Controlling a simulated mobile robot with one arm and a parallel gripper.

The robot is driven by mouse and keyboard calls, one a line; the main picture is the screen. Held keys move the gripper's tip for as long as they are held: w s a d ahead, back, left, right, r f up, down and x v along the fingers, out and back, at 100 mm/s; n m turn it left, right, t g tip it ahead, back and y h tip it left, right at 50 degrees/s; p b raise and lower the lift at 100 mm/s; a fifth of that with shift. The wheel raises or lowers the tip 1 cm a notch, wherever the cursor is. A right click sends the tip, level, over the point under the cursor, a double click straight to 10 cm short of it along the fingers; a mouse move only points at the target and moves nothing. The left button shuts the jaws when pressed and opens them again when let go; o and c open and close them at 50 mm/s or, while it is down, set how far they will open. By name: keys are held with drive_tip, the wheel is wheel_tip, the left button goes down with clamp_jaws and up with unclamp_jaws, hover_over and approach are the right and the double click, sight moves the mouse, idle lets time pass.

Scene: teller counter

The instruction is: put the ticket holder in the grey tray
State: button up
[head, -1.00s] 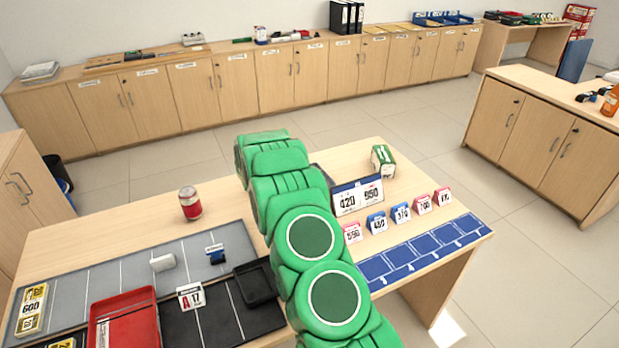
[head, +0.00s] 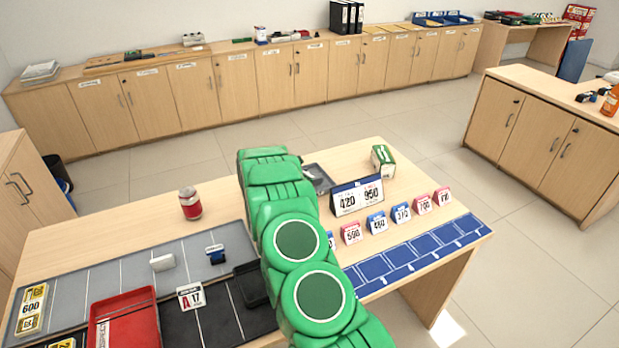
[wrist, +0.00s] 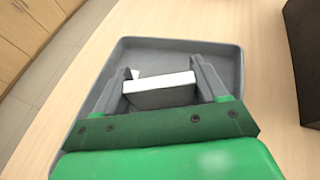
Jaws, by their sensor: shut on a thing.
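My gripper (wrist: 160,88) is shut on the ticket holder (wrist: 158,92), a small block with a white face, seen between the two fingers in the wrist view. The grey tray (wrist: 228,56) lies below and around it in that view, with a raised rim. Gripper and holder are within the tray's outline; I cannot tell whether the holder touches the tray floor. In the head view part of the grey tray (head: 320,180) shows just right of my green arm, which hides the gripper and the holder.
A wide number sign (head: 357,196) stands close right of the tray, with a green box (head: 383,160) behind it. Several small number signs (head: 400,213) line the blue mat (head: 420,254). A red can (head: 190,204) and a red tray (head: 124,318) are on the left.

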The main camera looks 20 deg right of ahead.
drive_tip(key=shift+f, duration=0.15)
drive_tip(key=o, duration=1.1)
drive_tip(key=shift+c, duration=0.2)
